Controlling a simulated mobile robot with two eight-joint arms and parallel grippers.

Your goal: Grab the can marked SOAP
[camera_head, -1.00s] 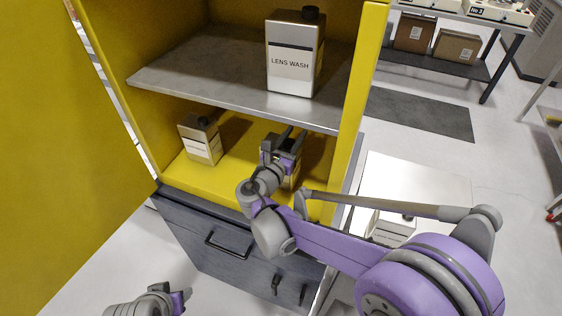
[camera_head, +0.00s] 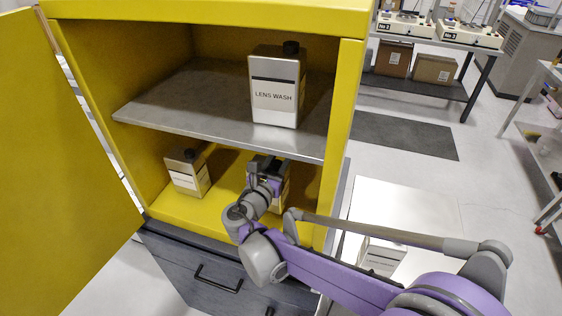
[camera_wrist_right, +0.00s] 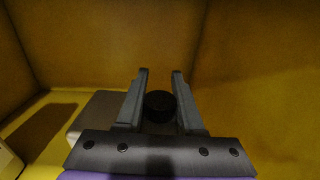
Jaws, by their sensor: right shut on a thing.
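No label that I can read says SOAP. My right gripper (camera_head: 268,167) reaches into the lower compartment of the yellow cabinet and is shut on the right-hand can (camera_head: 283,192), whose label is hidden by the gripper. In the right wrist view, the can's black cap (camera_wrist_right: 160,105) sits between the two fingers (camera_wrist_right: 161,74). A second can (camera_head: 187,174) stands at the left of the compartment, its label too small to read. A can marked LENS WASH (camera_head: 276,88) stands on the shelf above. My left gripper is out of view.
The grey shelf (camera_head: 175,108) lies just above my right gripper. The cabinet's right side wall (camera_head: 341,130) is close to my arm, and its open yellow door (camera_head: 60,170) fills the left. Another can (camera_head: 383,257) stands on a white surface (camera_head: 410,210) at the right.

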